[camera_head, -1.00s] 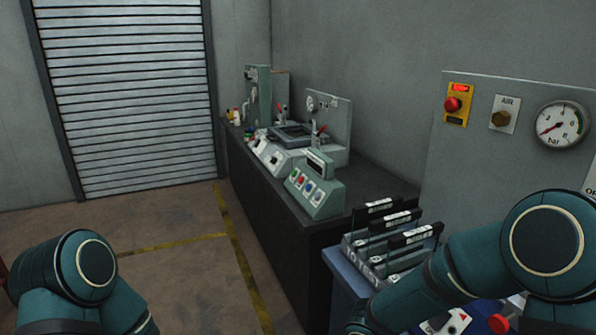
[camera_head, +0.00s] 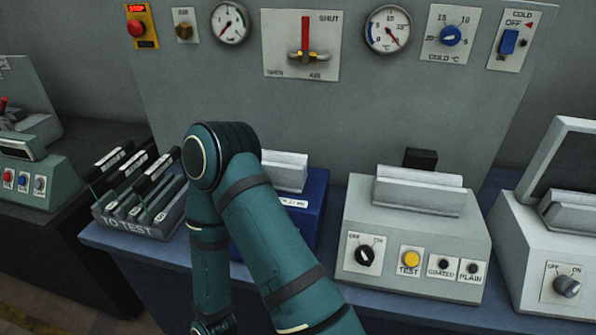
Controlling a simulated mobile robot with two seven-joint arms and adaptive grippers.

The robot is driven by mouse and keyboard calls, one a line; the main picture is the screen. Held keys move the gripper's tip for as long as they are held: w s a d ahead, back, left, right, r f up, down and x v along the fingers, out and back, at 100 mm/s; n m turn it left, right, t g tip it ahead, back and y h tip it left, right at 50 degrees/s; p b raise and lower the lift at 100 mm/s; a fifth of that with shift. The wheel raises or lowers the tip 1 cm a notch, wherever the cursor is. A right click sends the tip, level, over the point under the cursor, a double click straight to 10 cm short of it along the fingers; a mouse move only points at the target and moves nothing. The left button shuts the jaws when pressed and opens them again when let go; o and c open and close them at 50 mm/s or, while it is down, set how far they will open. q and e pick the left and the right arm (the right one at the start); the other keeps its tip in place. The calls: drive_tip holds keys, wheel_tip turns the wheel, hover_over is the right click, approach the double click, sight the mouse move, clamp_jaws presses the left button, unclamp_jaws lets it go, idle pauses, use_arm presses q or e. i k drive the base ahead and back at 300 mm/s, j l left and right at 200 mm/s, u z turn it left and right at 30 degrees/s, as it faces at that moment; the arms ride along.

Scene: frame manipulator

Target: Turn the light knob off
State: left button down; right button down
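A black rotary knob (camera_head: 366,255) sits on the front of the middle pale grey box (camera_head: 425,230), under OFF and ON marks. A grey rotary knob (camera_head: 567,285) sits on the front of the right pale box (camera_head: 525,255), also under OFF and ON marks. No label that I can read says which one is the light knob, and I cannot tell for sure where either points. One of my teal arms stands left of the middle box, its elbow up and its forearm hanging down past the bottom edge. Neither gripper is in view.
The back panel holds gauges (camera_head: 387,29), a red-handled valve (camera_head: 305,45), a cold dial (camera_head: 449,35) and a blue switch (camera_head: 508,42). A TO TEST rack (camera_head: 137,222) stands at left. A blue box (camera_head: 310,215) is partly behind my arm. A yellow TEST button (camera_head: 410,259) is beside the black knob.

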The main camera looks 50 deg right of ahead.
sight(565, 286)
drive_tip(key=z, duration=3.7)
